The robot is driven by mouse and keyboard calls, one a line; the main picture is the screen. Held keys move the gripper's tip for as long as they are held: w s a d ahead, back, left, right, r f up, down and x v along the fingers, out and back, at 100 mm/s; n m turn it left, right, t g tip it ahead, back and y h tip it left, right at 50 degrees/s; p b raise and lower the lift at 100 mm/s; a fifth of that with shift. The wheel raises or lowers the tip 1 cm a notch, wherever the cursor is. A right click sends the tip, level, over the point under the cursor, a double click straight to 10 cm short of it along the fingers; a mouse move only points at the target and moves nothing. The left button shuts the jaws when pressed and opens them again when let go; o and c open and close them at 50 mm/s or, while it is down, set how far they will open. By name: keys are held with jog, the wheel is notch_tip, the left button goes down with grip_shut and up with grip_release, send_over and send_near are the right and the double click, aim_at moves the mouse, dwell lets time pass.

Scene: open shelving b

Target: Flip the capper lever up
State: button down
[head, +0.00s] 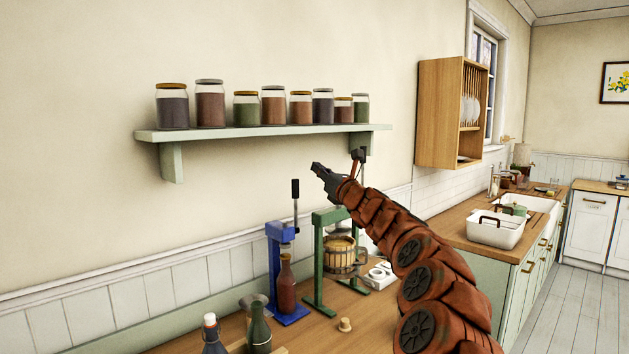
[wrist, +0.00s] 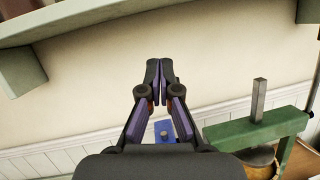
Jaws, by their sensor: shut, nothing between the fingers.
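The capper is a blue bench stand (head: 280,262) on the wooden counter. Its lever (head: 295,203) is a dark handle standing roughly upright above the blue head. A brown bottle (head: 286,288) stands under the head. My gripper (head: 316,168) is shut and empty, in the air above and to the right of the lever's top, below the wall shelf. In the wrist view my gripper (wrist: 159,68) has its fingertips together in front of the bare wall. A blue part of the capper (wrist: 163,131) shows between the finger linkages; the lever is not clearly seen there.
A green press (head: 319,262) with a wooden basket (head: 341,256) stands right of the capper, and its frame (wrist: 255,135) is close at right in the wrist view. A shelf (head: 262,131) with several jars overhangs. Dark bottles (head: 259,330) and a cork (head: 345,325) stand in front.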

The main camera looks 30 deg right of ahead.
jog(key=shift+s+r, duration=0.5)
